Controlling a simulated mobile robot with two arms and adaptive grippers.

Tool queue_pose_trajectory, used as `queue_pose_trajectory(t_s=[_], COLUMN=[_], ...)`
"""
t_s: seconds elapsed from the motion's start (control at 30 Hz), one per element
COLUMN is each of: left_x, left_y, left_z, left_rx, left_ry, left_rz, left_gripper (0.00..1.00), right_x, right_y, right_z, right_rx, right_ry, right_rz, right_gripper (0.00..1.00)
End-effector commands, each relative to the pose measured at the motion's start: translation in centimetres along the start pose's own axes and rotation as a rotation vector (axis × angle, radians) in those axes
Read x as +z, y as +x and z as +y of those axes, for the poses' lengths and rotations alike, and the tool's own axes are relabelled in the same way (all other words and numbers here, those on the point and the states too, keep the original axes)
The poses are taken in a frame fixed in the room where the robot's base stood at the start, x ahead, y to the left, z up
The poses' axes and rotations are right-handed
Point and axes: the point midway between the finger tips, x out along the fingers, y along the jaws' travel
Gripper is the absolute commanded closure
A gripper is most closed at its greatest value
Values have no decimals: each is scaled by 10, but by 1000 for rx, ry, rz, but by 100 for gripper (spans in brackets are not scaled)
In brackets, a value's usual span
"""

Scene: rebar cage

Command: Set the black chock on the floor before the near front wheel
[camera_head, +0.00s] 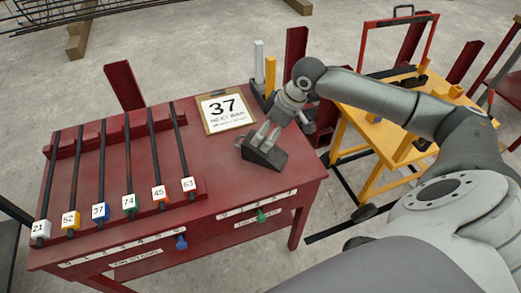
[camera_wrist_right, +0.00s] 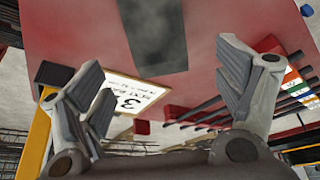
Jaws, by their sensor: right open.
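The black chock (camera_head: 267,155) lies on the red table near its right front edge. It also shows as a dark slab at the top of the right wrist view (camera_wrist_right: 152,32). My right gripper (camera_head: 262,136) is at the chock, its fingers partly overlapping it in the head view. In the wrist view the fingers of my right gripper (camera_wrist_right: 165,88) are spread wide, with the chock between and beyond them; I cannot tell whether they touch it. The yellow cart (camera_head: 372,178) stands right of the table. A dark wheel (camera_head: 364,212) shows low beside it, partly hidden by my arm. My left gripper is out of view.
Several black bars with numbered tags lie on a red rack (camera_head: 62,146) on the table's left. A clipboard marked 37 (camera_head: 226,110) lies behind the chock. Grey and yellow posts (camera_head: 270,76) stand at the back right. Bare concrete floor (camera_head: 215,60) shows behind the table.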

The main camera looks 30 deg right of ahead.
Motion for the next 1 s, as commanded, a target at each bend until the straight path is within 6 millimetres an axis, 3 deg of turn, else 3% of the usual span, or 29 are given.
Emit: queue_pose_trajectory(t_s=[0.1, 0.33, 0.6, 0.9, 1.0], left_x=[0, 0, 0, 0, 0], left_y=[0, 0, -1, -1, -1], left_z=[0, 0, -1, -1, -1], left_rx=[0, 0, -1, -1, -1], left_ry=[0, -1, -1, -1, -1], left_rz=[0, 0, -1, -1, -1], left_gripper=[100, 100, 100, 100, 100], right_x=[0, 2, 5, 5, 5], right_y=[19, 37, 75, 81, 81], right_z=[0, 0, 2, 2, 2], right_rx=[-1, 0, 0, 2, 2], right_ry=[2, 1, 0, -2, -2], right_rz=[-1, -2, -1, 0, 0], right_gripper=[12, 12, 12, 12, 23])
